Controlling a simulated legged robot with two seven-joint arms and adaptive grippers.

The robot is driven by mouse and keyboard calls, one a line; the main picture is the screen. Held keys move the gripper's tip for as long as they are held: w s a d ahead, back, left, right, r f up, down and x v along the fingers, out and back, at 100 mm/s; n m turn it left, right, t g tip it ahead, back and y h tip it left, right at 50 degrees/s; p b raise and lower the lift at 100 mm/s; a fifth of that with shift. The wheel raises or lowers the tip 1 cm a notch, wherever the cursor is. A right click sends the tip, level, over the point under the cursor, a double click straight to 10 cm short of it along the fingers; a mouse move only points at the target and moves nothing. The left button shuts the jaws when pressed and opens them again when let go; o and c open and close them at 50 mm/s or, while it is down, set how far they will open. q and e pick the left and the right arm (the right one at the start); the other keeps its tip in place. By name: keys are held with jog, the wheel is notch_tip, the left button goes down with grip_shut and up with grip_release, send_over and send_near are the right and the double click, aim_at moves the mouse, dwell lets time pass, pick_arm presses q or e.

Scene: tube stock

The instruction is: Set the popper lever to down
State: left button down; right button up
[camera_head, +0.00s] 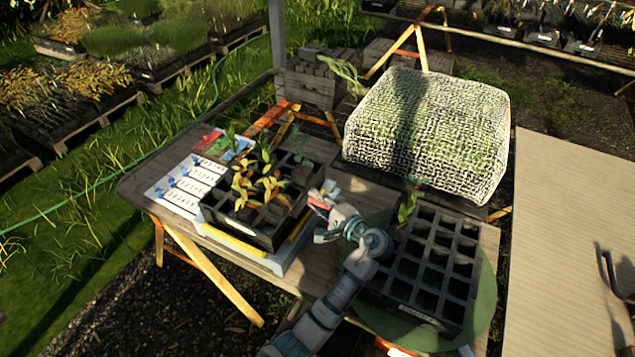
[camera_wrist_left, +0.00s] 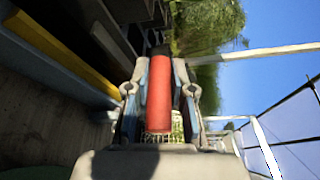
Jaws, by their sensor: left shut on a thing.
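The popper lever has a red round handle (camera_wrist_left: 159,95), which runs lengthwise between the fingers in the left wrist view. My left gripper (camera_wrist_left: 160,88) is shut on this red handle, with a finger on either side. In the head view my left gripper (camera_head: 321,200) is at the right side of the seedling popper tray, where a small bit of red shows by its fingers. The dark tray (camera_head: 275,240) holds several seedlings and sits on a base with yellow bars (camera_head: 232,240). The lever's pivot is hidden. My right gripper is not in view.
A dark empty-celled tray (camera_head: 425,318) with one seedling stands right of my left arm on a green round mat (camera_head: 483,300). A mesh-covered block (camera_head: 430,125) stands behind. A pale board (camera_head: 565,200) is at right.

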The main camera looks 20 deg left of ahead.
pick_arm(q)
jog(key=shift+n+t, duration=0.4)
jog(key=s+f, duration=0.1)
jog(key=d+f, duration=0.1)
jog(key=s+f, duration=0.1)
jog(key=f, duration=0.1)
jog(key=shift+s+d+p, duration=0.15)
jog(key=shift+s+p, duration=0.15)
jog(key=shift+p, duration=0.05)
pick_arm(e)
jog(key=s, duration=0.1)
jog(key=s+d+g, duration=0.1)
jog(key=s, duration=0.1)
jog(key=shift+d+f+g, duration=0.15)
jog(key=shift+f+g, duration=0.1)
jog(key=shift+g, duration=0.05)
